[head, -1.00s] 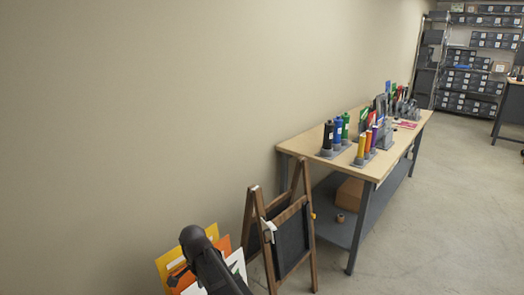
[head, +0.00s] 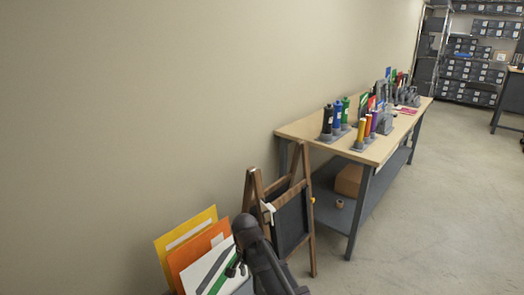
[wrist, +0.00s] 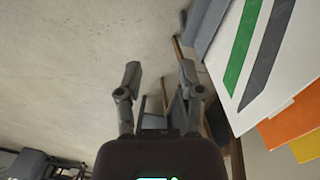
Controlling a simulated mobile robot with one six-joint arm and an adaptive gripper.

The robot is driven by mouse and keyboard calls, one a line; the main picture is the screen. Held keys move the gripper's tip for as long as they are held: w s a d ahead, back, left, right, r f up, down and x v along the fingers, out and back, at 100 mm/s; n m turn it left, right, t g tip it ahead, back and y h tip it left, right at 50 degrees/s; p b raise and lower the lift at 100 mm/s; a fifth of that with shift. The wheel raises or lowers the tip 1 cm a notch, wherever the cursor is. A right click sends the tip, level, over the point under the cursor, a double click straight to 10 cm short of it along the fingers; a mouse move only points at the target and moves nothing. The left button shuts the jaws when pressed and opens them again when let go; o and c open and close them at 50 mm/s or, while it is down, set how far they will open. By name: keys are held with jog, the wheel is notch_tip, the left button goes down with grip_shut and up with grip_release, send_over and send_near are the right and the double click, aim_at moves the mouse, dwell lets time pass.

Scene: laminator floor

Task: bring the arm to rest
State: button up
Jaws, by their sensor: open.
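My arm rises at the bottom of the head view, in front of several coloured sheets and a wooden A-frame board. My gripper (wrist: 160,80) shows in the wrist view with its two fingers spread apart and nothing between them. Beyond the fingers is bare concrete floor, with a part of the dark board and its wooden legs behind the right finger.
A white sheet with green and grey stripes (wrist: 262,50) is close to the right of my gripper; an orange sheet (head: 190,257) and a yellow sheet (head: 185,232) stand behind. The A-frame board (head: 291,222) stands beside them. A workbench (head: 300,131) holds coloured bottles. Floor at right is clear.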

jog(key=s+d+f+n+b, duration=0.2)
jog(key=d, duration=0.5)
jog(key=s+d+f+n+b, duration=0.1)
jog(key=s+d+f+b, duration=0.1)
jog(key=d, duration=0.5)
jog(key=s+d+f+n+b, duration=0.2)
jog(key=d+f, duration=0.1)
jog(key=d, duration=0.4)
notch_tip(320, 180, up, 14)
jog(key=p, duration=1.3)
jog(key=shift+f+t, duration=0.15)
jog(key=shift+t, duration=0.15)
